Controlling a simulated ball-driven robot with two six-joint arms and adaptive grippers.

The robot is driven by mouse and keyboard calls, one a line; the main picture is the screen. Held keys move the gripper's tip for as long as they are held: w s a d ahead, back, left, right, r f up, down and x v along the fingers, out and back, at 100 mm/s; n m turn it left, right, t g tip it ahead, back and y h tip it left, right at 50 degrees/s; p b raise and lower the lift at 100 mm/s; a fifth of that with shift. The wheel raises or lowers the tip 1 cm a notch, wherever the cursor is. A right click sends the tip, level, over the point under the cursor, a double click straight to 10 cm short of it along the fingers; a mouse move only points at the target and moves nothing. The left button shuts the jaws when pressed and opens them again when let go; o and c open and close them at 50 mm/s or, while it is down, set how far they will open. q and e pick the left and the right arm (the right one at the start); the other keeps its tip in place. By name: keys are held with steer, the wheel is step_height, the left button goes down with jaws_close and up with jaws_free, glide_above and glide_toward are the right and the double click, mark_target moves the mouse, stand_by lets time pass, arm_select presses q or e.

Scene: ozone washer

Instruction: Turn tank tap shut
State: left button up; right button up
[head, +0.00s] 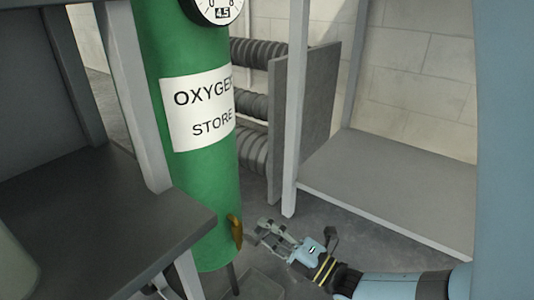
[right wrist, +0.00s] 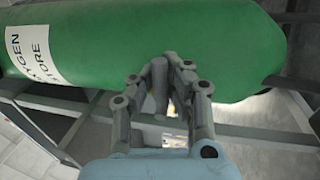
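The tank is a green upright cylinder (head: 205,225) labelled "OXYGEN STORE" in the head view. It also fills the top of the right wrist view (right wrist: 150,35). Its tap is a small brass-coloured lever (head: 236,232) low on the tank's right side, hanging roughly upright. My right gripper (head: 262,231) is just right of the tap, apart from it, with its fingers pointing toward the tank. Its fingers look parted and nothing is held. In the right wrist view the fingers (right wrist: 165,70) overlap the tank's edge, and the tap is not clear there. My left gripper is not in view.
A round gauge (head: 215,8) sits at the tank's top. A dark shelf (head: 110,215) stands close on the left. A grey panel (head: 305,110) and ribbed hoses (head: 255,105) are behind. A grey shelf (head: 400,185) is at right.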

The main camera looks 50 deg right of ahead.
steer(key=o, duration=0.4)
steer(key=shift+s+f, duration=0.1)
steer(key=shift+s, duration=0.2)
steer(key=shift+o, duration=1.1)
steer(key=shift+w, duration=0.15)
steer(key=v, duration=1.2)
